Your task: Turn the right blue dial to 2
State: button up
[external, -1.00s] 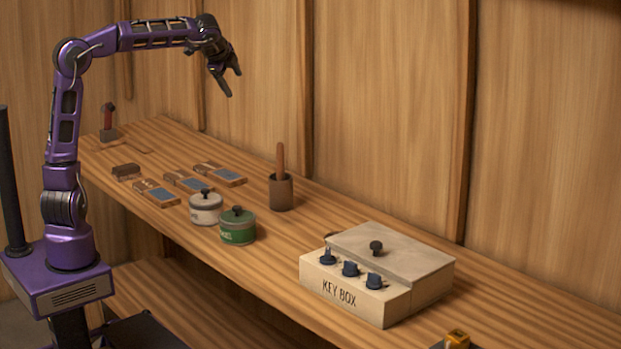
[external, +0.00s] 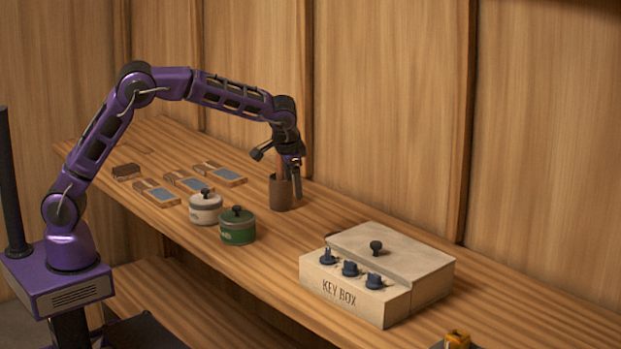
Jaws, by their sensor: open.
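The key box (external: 340,291) is a pale wooden box at the right of the bench, with a lid on top. Three blue dials sit in a row on its front ledge: the left dial (external: 328,257), the middle dial (external: 350,268) and the right dial (external: 374,281). The dial markings are too small to read. My gripper (external: 278,172) is open, above the bench and in front of the brown pot, to the left of the key box and apart from the dials. It partly hides the pot and the handle in it.
The brown pot (external: 281,194) stands behind a green lidded pot (external: 238,233) and a white lidded pot (external: 205,209). Several framed blue panels (external: 228,174) and a brown block (external: 126,171) lie at the left. A yellow item (external: 457,339) is at the bottom right edge.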

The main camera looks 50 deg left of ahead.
jog(key=s+d+r+n+t, duration=0.1)
jog(key=s+d+n+t, duration=0.1)
jog(key=s+d, duration=0.5)
jog(key=s+d+r+n+t, duration=0.1)
jog(key=s+d+t, duration=0.15)
jog(key=d, duration=0.75)
jog(key=s+d+n+t, duration=0.1)
jog(key=s+d+n, duration=0.1)
jog(key=s+d, duration=0.5)
jog(key=m+t+h, duration=0.1)
jog(key=t+h, duration=0.2)
jog(key=t, duration=0.1)
send_near(373, 275)
jog(key=x, duration=0.9)
grip_shut()
